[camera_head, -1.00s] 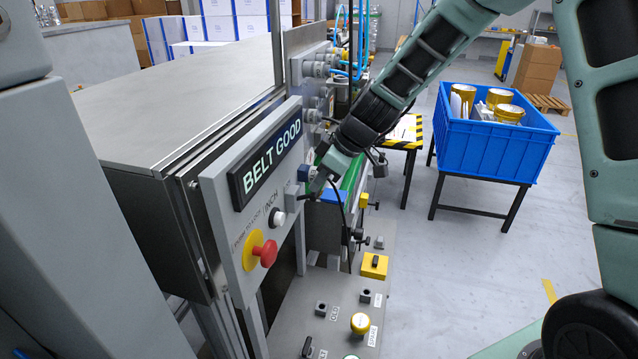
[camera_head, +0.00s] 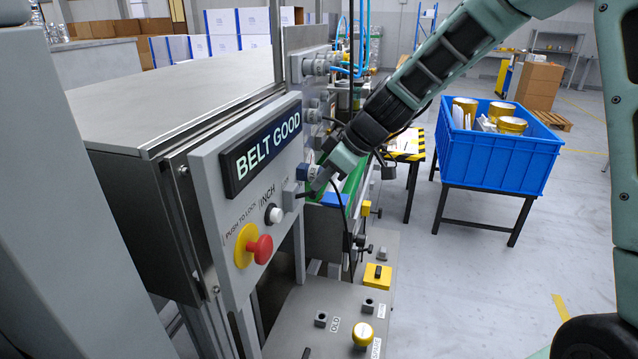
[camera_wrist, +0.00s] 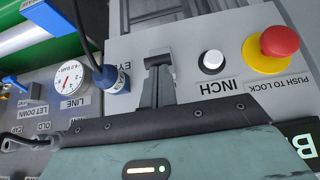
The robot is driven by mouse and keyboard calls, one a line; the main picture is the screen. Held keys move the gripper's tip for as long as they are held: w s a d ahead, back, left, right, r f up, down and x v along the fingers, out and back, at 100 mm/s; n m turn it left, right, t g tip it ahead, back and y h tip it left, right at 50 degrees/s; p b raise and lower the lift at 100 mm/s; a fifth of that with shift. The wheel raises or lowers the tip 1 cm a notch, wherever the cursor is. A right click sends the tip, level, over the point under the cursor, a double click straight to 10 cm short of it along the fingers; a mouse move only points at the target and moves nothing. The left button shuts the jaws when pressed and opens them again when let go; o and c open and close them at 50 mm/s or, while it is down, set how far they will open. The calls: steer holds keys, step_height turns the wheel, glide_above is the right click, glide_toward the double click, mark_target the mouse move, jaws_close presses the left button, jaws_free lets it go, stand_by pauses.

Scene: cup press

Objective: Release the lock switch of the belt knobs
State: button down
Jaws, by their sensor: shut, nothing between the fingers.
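A small grey switch block (camera_head: 290,194) sits on the front panel (camera_head: 213,215), right of the white INCH button. In the wrist view a grey switch (camera_wrist: 157,60) stands out beside the INCH button; its label is mostly hidden, so I cannot tell whether it is the belt-knob lock switch. My gripper (camera_head: 313,190) is shut and empty, with its tips right at this block. In the wrist view my gripper (camera_wrist: 160,90) reaches up to the switch, seemingly touching it. The fingers cover part of it, so its position is unclear.
A red push-to-lock button (camera_head: 259,249) and white INCH button (camera_head: 274,214) are on the panel's left. A blue crate (camera_head: 490,155) stands right.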

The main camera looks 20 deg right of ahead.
steer(key=shift+f+b, duration=0.25)
steer(key=shift+b, duration=0.4)
step_height(320, 180, down, 6)
steer(key=s+d+t+y+b, duration=0.1)
steer(key=t+y+b, duration=0.4)
steer(key=b, duration=4)
steer(key=shift+s+d+f+y, duration=0.15)
steer(key=shift+d+f+y, duration=0.15)
steer(key=shift+y, duration=0.8)
steer(key=shift+r+t+y+b, duration=0.1)
steer(key=shift+t+y+b, duration=0.2)
steer(key=shift+b, duration=0.65)
steer(key=shift+r, duration=0.1)
